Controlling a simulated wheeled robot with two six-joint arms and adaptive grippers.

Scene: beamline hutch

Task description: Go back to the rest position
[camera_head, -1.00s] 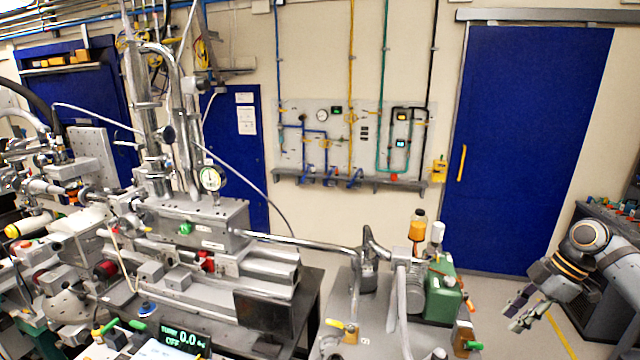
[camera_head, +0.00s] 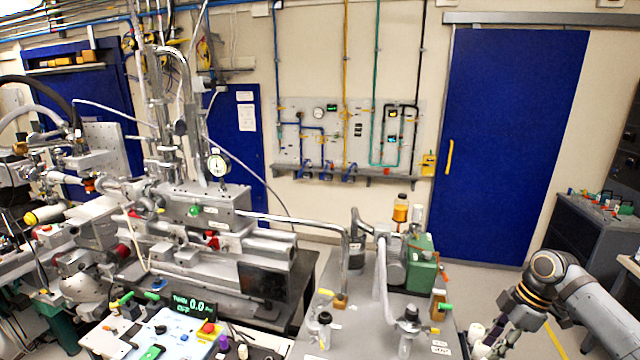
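My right arm comes in from the right, and my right gripper (camera_head: 484,342) hangs low near the bottom edge, just right of the grey bench with the green pump. Its fingers point down and to the left. My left gripper is not in view.
A steel beamline apparatus (camera_head: 205,210) fills the left. A green pump (camera_head: 420,262) stands on a grey bench (camera_head: 375,320) beside my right gripper. A control panel (camera_head: 160,335) is at the front. A blue door (camera_head: 515,150) and a dark cabinet (camera_head: 590,245) stand at right.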

